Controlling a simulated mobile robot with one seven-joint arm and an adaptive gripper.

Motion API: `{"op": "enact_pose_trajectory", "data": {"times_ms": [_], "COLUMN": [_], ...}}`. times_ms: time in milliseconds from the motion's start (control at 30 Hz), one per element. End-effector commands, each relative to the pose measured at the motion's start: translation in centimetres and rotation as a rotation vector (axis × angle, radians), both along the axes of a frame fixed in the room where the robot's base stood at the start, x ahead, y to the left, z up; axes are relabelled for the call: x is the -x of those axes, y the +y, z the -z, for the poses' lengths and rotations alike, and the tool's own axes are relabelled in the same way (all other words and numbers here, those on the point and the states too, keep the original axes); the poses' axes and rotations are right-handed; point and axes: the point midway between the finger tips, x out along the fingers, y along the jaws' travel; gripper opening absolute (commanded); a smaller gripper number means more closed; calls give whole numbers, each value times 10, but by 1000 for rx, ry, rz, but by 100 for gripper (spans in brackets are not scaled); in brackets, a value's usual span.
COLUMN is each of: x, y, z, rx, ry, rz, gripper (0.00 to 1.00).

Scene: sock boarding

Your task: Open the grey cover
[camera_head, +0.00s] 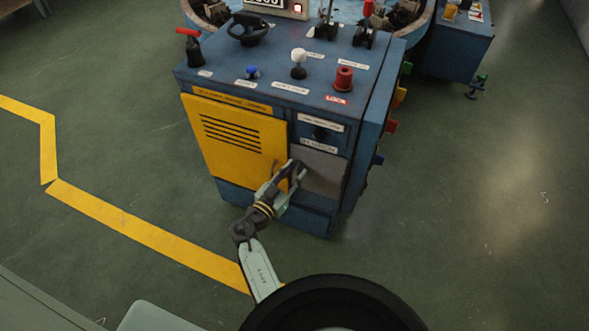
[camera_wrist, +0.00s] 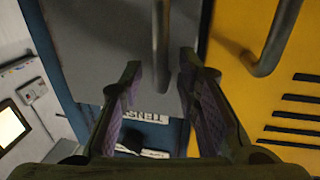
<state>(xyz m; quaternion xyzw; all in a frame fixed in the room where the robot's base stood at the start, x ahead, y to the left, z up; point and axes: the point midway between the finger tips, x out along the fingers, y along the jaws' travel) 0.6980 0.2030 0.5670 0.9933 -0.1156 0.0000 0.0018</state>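The grey cover (camera_head: 322,175) is a small flat panel on the front of the blue machine, right of the yellow door, and it looks closed. In the wrist view the grey cover (camera_wrist: 100,45) fills the middle left. Its bar handle (camera_wrist: 160,45) runs down from the top edge. My gripper (camera_wrist: 162,65) is open, with one finger on each side of the handle in this view; a gap shows on both sides. I cannot tell how deep the handle sits between the fingers. In the head view my gripper (camera_head: 294,172) is at the cover's left edge and hides its handle.
The yellow door (camera_head: 235,140) with vent slots is just left of the cover. Its own bar handle (camera_wrist: 272,45) stands out close to my gripper in the wrist view. Levers and a red knob (camera_head: 343,78) are on the machine's top. The floor to the right is clear.

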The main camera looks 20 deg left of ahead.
Motion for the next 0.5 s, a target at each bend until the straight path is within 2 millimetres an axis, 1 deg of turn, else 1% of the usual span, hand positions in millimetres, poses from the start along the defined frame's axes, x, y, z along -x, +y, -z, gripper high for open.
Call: {"op": "enact_pose_trajectory", "data": {"times_ms": [100,333,500], "x": [-4,-4,-4], "y": [-1,-1,-1], "z": [0,0,0], "rx": [0,0,0], "ry": [0,0,0], "rz": [-1,-2,-1], "gripper": [30,30,18]}}
